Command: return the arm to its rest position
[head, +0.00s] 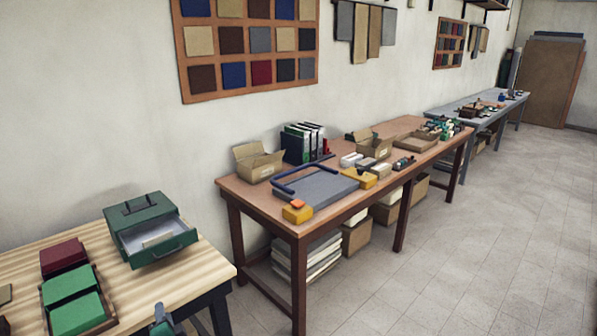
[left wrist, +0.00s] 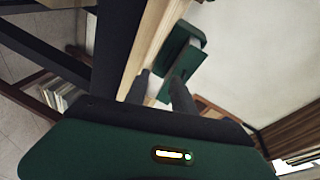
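My left gripper (head: 161,322) shows only in part at the bottom edge of the head view, low at the front of the light wooden table (head: 185,283). In the left wrist view its two dark fingers (left wrist: 161,90) stand apart, with nothing clearly held between them. Behind them in that view are the table edge (left wrist: 150,45) and a green box (left wrist: 180,50). In the head view the green box (head: 143,217) stands at the table's back right with its drawer (head: 163,243) pulled out. My right gripper is in neither view.
A brown workbench (head: 235,190) with a grey board (head: 315,187), binders and boxes stands beyond. The tiled floor (head: 480,240) at the right is clear.

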